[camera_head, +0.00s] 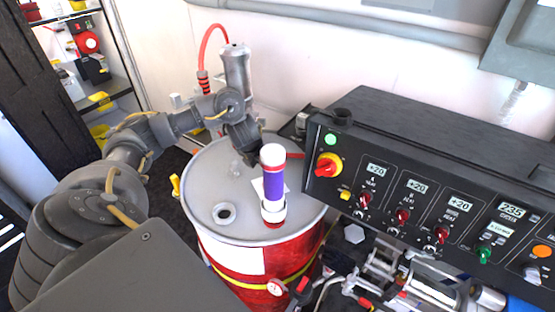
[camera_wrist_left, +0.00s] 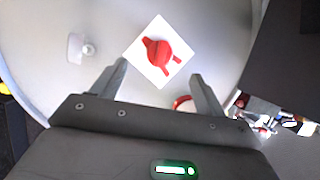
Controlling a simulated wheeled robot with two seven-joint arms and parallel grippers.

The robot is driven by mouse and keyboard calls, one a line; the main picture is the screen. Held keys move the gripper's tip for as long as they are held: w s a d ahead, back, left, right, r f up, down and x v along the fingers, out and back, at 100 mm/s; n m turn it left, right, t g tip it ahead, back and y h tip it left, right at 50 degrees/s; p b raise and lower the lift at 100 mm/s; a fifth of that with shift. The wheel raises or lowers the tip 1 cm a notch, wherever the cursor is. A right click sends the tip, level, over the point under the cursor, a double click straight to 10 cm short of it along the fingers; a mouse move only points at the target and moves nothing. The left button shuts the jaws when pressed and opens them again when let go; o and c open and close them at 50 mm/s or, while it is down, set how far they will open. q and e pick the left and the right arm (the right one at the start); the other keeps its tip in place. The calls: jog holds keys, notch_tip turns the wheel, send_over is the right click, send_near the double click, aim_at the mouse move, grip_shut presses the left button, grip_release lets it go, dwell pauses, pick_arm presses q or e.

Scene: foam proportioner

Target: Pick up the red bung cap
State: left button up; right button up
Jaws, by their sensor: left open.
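The red bung cap (camera_wrist_left: 158,52) lies on a white square card (camera_wrist_left: 146,70) on the drum lid, with its wing-like tabs showing in the left wrist view. In the head view the purple tube hides the cap, and only part of the card (camera_head: 257,187) shows. My left gripper (camera_head: 256,160) is above the lid, at its far side. In the left wrist view its two fingers (camera_wrist_left: 158,76) are spread apart and empty, with the cap ahead of and between them. My right gripper is not in view.
A purple tube with white ends (camera_head: 273,185) stands upright on the red drum (camera_head: 228,272), close to the card. The lid has an open bung hole (camera_head: 224,212) at front left. A black control panel (camera_head: 430,190) stands close on the right. A red hose (camera_head: 207,45) arches behind.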

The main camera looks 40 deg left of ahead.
pick_arm(q)
jog(key=b+x, duration=0.1)
jog(key=x, duration=0.4)
jog(key=shift+d+f, duration=0.1)
jog(key=shift+f, duration=0.2)
jog(key=shift+f+p, duration=0.35)
jog(key=shift+p, duration=0.05)
jog(key=p+x, duration=0.1)
jog(key=x, duration=0.2)
jog(key=shift+d+f, duration=0.1)
jog(key=shift+f, duration=0.25)
jog(key=shift+w+f, duration=0.2)
jog(key=shift+f, duration=0.2)
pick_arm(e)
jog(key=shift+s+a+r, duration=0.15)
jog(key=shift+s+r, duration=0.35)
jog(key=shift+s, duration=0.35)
pick_arm(q)
jog(key=shift+c, duration=0.2)
jog(key=c, duration=1)
